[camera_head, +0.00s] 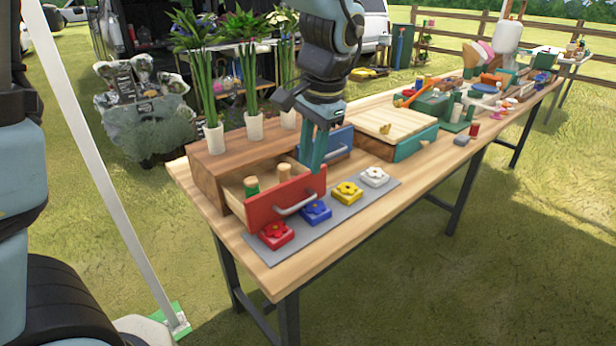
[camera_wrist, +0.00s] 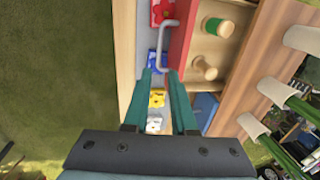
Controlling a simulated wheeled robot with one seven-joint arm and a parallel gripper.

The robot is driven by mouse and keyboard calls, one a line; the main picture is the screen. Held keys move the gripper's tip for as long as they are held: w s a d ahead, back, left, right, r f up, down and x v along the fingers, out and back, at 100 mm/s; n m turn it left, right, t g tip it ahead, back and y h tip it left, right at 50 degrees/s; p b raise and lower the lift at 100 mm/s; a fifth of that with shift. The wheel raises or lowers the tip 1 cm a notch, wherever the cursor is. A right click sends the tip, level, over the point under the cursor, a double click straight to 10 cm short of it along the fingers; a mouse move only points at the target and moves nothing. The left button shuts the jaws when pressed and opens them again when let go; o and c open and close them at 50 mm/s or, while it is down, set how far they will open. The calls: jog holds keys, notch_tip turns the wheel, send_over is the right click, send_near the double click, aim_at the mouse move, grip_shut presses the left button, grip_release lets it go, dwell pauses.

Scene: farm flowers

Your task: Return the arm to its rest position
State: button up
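My gripper (camera_head: 313,168) points down over the right end of a red-fronted drawer (camera_head: 262,205), which is pulled out of the wooden cabinet (camera_head: 215,162). In the wrist view its two teal fingers (camera_wrist: 161,74) are apart, with nothing held between them. The fingertips appear close to the drawer's grey handle (camera_head: 296,205), which also shows in the wrist view (camera_wrist: 163,35); I cannot tell whether they touch it. My arm hangs above the cabinet, bent downward.
Wooden pegs (camera_head: 284,172) stand in the open drawer. Red, blue, yellow and white flower blocks (camera_head: 347,193) lie on a grey strip (camera_head: 262,246) in front. White vases with flowers (camera_head: 214,138) stand on the cabinet. A wooden-topped box (camera_head: 395,125) is to the right.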

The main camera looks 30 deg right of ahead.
jog(key=shift+s+r, duration=0.15)
jog(key=shift+r, duration=0.55)
jog(key=w+a+f+n, duration=0.2)
jog(key=a+n, duration=0.2)
jog(key=a, duration=0.7)
jog(key=w+a+f+n, duration=0.2)
jog(key=a+n, duration=0.3)
jog(key=a, duration=0.6)
jog(key=w+a+f+n, duration=0.2)
jog(key=w+a+n, duration=0.2)
jog(key=a, duration=0.7)
jog(key=shift+a+f+n+h, duration=0.3)
jog(key=shift+f+n, duration=0.05)
jog(key=shift+n, duration=0.35)
